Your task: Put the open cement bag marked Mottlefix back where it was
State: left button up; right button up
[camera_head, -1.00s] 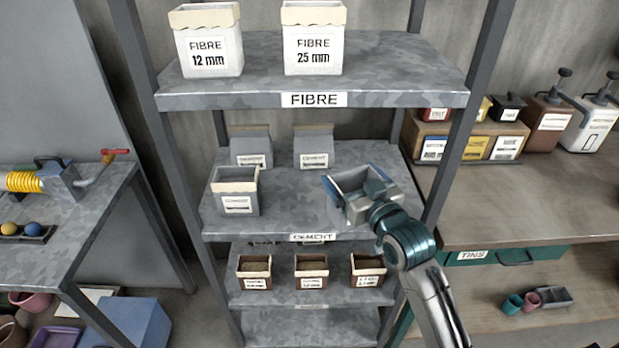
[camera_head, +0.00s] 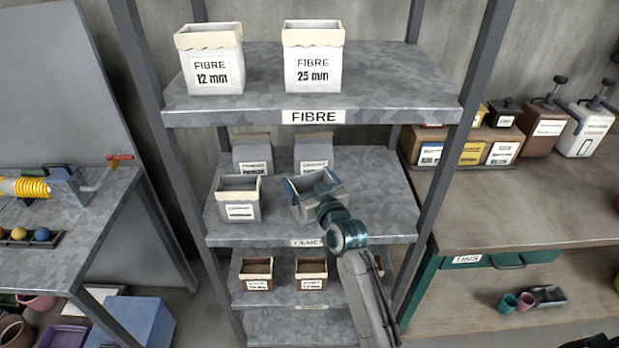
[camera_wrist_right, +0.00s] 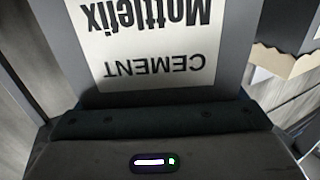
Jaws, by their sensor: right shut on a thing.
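The open grey cement bag (camera_head: 306,210) is in my right gripper (camera_head: 314,188), above or on the front middle of the cement shelf (camera_head: 375,205). I cannot tell whether its base touches the shelf. In the right wrist view the bag (camera_wrist_right: 228,88) fills the centre, its label reading "CEMENT Mottlefix" upside down. The blue-edged fingers are shut on the bag, and my wrist hides part of its front. My left gripper is not in view.
Another open cement bag (camera_head: 239,208) stands left of the held one. Two closed grey bags (camera_head: 252,152) (camera_head: 313,152) stand behind. The shelf's right side is clear. Fibre bags (camera_head: 211,65) (camera_head: 312,62) stand on the shelf above, small brown bags (camera_head: 257,272) (camera_head: 311,272) below.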

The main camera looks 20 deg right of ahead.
jog(key=shift+f, duration=0.1)
jog(key=o, duration=1.7)
jog(key=shift+s, duration=0.1)
jog(key=s+b, duration=0.1)
jog(key=s, duration=0.3)
jog(key=s+d+b, duration=0.1)
jog(key=s, duration=0.3)
jog(key=s+b, duration=0.1)
jog(key=s, duration=0.2)
jog(key=shift+s+d, duration=0.15)
jog(key=shift+s, duration=0.25)
